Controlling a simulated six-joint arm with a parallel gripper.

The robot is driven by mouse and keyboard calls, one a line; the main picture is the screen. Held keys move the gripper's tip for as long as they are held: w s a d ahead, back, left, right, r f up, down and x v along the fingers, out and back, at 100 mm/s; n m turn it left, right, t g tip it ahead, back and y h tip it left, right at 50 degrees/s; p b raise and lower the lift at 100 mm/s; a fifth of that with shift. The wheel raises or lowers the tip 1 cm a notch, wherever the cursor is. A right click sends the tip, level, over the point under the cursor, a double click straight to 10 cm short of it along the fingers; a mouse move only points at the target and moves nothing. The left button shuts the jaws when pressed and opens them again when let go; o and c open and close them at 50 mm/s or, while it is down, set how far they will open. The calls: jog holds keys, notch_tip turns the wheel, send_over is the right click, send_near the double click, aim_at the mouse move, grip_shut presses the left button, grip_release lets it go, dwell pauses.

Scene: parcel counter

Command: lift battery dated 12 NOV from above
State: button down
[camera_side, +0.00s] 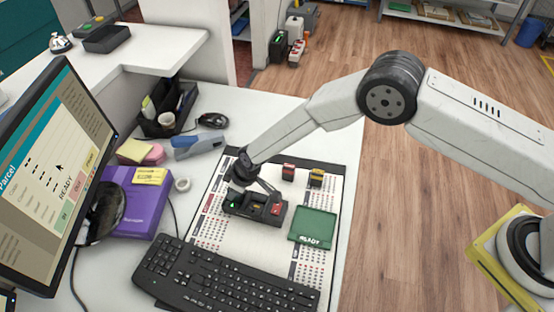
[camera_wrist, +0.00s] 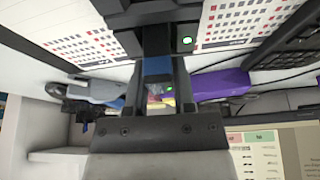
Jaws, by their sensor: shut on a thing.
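My gripper (camera_side: 238,187) points down at the left end of a black charging dock (camera_side: 266,219) on the desk. In the wrist view the fingers of my gripper (camera_wrist: 158,62) are shut on a blue-topped battery (camera_wrist: 157,67). A green light shows beside it on the dock (camera_wrist: 187,41). I cannot tell whether the battery is still seated in its slot. Yellow and red batteries (camera_side: 277,209) show in the dock's other slots. A red battery (camera_side: 288,172) and a yellow battery (camera_side: 316,178) stand behind the dock. No date is readable.
A green tray marked READY (camera_side: 314,226) lies right of the dock on a printed calendar mat (camera_side: 245,236). A keyboard (camera_side: 225,277) lies in front. A monitor (camera_side: 55,170), purple box (camera_side: 134,204) and blue stapler (camera_side: 199,145) stand to the left.

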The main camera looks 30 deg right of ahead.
jog(key=shift+r, duration=0.2)
jog(key=shift+r, duration=0.35)
notch_tip(320, 180, up, 2)
jog(key=shift+s+r, duration=0.1)
jog(key=shift+r, duration=0.15)
jog(key=s+d+r, duration=0.6)
jog(key=s+r, duration=0.3)
jog(key=s, duration=0.3)
jog(key=shift+d+r, duration=0.2)
jog(key=shift+d, duration=0.05)
jog(key=shift+s, duration=0.1)
dwell(0.4)
